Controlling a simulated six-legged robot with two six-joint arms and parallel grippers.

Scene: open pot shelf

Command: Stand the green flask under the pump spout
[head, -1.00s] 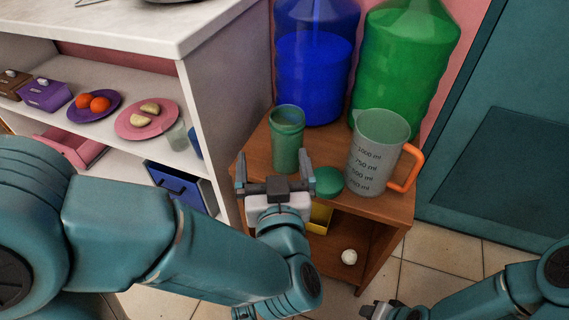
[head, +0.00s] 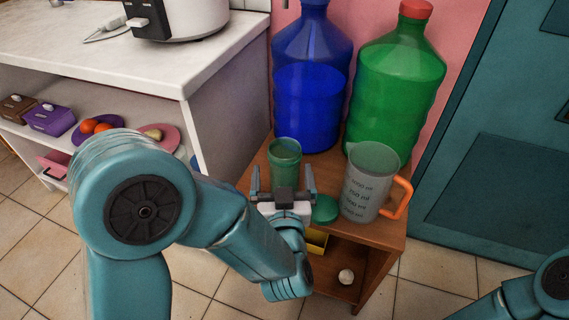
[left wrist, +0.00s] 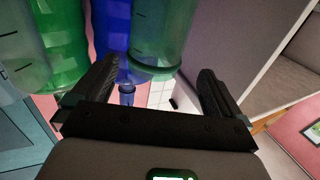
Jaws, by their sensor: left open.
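The green flask (head: 285,160) stands upright on the small wooden shelf unit, in front of the large blue bottle (head: 308,90). A round green lid (head: 325,210) lies to its right. My left gripper (head: 283,182) is open just in front of the flask, its fingers pointing towards it. In the left wrist view, the flask (left wrist: 163,38) appears beyond and between the spread fingers (left wrist: 158,90); they do not grip it. My right gripper is out of view.
A measuring jug (head: 368,183) with an orange handle stands right of the flask, close to the lid. A large green bottle (head: 397,85) with a red cap stands behind it. A white cabinet (head: 232,95) borders the left. A white ball (head: 346,276) lies on the lower shelf.

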